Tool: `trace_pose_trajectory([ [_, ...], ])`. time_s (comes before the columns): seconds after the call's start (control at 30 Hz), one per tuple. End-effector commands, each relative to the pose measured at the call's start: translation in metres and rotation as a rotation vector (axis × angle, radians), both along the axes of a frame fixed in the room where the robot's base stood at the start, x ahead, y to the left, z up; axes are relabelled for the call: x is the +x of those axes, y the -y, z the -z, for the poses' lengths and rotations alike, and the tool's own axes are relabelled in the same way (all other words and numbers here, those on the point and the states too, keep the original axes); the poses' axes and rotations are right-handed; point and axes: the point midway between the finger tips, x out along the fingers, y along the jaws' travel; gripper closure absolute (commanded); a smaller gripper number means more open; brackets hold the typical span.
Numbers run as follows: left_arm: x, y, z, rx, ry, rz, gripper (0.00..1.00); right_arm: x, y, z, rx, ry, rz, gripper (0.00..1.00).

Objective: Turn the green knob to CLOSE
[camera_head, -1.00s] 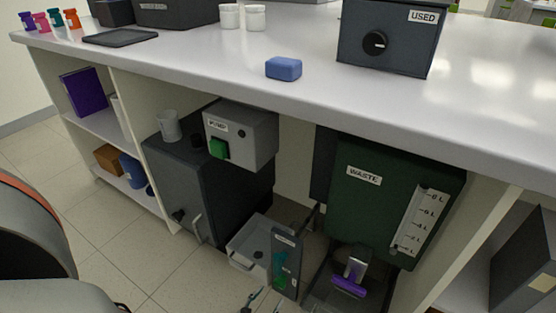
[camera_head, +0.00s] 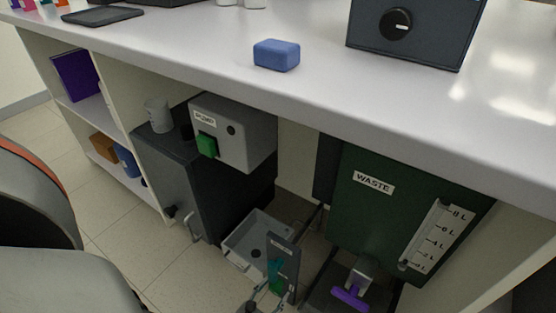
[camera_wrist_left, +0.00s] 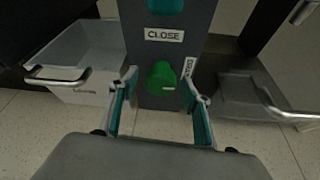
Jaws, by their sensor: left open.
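The green knob (camera_wrist_left: 161,77) sits on a dark upright panel (camera_wrist_left: 150,103), below a CLOSE label (camera_wrist_left: 164,35). A sideways label, apparently DRAIN, (camera_wrist_left: 188,68) is to its right. Which way the knob points is not clear. My left gripper (camera_wrist_left: 160,103) is open, with one teal-padded finger on each side of the knob in the wrist view; contact cannot be made out. In the head view the panel (camera_head: 291,262) stands under the bench, and my left gripper (camera_head: 268,304) is at the bottom edge in front of it. My right gripper is not in view.
A grey tray (camera_head: 236,246) lies left of the panel. The green WASTE tank (camera_head: 345,215) with a purple-handled valve (camera_head: 349,298) is to the right. The PUMP box (camera_head: 245,142) and the bench top (camera_head: 190,48) are above.

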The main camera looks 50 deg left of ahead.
Motion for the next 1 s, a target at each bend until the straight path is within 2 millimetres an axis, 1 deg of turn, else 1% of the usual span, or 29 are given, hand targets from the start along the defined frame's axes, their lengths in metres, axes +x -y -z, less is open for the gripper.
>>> trace_pose_trajectory([
  [0.07,-0.0021,0.0024,0.0026,-0.001,-0.002,0.001,0.52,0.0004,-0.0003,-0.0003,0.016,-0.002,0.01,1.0],
  [0.4,-0.0015,0.0033,0.0022,0.0,0.001,0.001,0.52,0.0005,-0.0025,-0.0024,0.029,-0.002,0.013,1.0],
  [0.47,-0.0015,0.0033,0.0022,0.0,0.0,0.001,0.68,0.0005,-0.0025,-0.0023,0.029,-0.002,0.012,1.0],
  [0.5,-0.0015,0.0033,0.0022,0.0,0.0,0.001,0.78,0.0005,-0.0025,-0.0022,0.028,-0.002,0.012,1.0],
  [0.53,-0.0015,0.0033,0.0022,0.0,0.0,0.001,0.86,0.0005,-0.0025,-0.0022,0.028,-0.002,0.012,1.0],
  [0.57,-0.0015,0.0032,0.0022,0.0,0.0,0.001,0.91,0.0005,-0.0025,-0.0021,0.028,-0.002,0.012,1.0],
  [0.83,-0.0016,0.0029,0.0022,-0.013,0.003,0.001,0.91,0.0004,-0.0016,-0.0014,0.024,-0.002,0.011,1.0],
  [1.0,-0.0019,0.0022,0.0024,-0.071,0.017,0.001,0.91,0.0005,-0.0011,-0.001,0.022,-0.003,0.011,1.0],
])
